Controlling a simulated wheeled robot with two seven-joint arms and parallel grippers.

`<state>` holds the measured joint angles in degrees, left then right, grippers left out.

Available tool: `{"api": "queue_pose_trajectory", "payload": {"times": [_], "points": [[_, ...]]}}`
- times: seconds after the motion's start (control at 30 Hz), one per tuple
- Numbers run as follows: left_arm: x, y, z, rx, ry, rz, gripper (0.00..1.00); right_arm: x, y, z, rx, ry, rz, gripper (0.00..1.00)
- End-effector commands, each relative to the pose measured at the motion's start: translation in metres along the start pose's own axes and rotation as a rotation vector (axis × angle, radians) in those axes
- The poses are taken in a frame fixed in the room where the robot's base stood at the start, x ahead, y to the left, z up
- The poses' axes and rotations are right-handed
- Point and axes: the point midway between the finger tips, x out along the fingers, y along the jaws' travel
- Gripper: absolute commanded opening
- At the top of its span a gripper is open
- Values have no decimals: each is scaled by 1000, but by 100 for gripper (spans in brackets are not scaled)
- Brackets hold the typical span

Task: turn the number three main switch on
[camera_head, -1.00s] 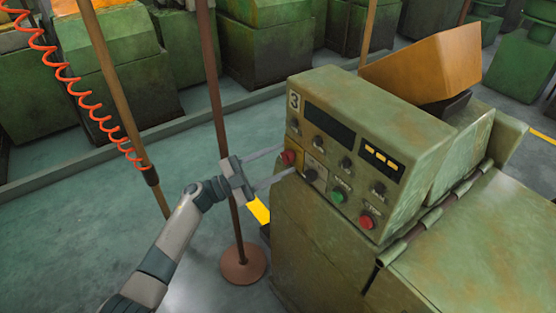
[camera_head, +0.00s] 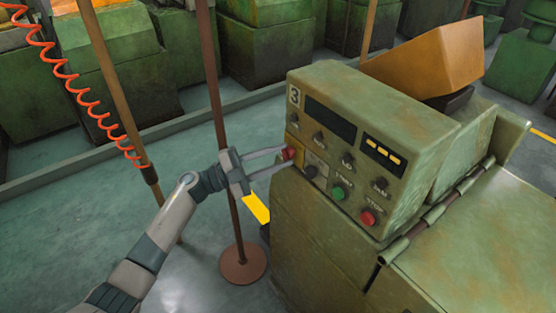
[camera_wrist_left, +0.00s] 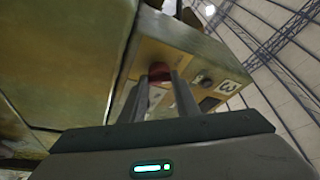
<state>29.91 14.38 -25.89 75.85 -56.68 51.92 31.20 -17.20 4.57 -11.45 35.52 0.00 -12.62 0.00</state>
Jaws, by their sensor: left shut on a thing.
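The machine's green control box (camera_head: 410,150) carries a number 3 plate (camera_head: 294,96) at its upper left. The main switch appears to be the red knob (camera_head: 290,153) on a yellow plate at the lower left of the panel. My left gripper (camera_head: 284,156) reaches it from the left and is shut on it. In the left wrist view the red knob (camera_wrist_left: 160,72) sits between the two fingertips, which partly hide it. The knob's turn position cannot be read. My right gripper is not in view.
A black knob (camera_head: 311,171) sits close to the right of the red knob. A green button (camera_head: 338,192) and a red button (camera_head: 368,217) are further right. A brown post with a round base (camera_head: 243,264) stands close behind my left gripper.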

Motion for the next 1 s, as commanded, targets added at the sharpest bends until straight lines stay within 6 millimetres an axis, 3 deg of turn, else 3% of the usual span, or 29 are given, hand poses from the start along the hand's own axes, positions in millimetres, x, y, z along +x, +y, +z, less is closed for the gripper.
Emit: {"api": "queue_pose_trajectory", "payload": {"times": [0.5,1.0], "points": [[-1,-1,0,443,1,187,6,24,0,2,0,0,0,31],[0,-4,-2,880,2,369,6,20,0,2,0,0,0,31]]}}
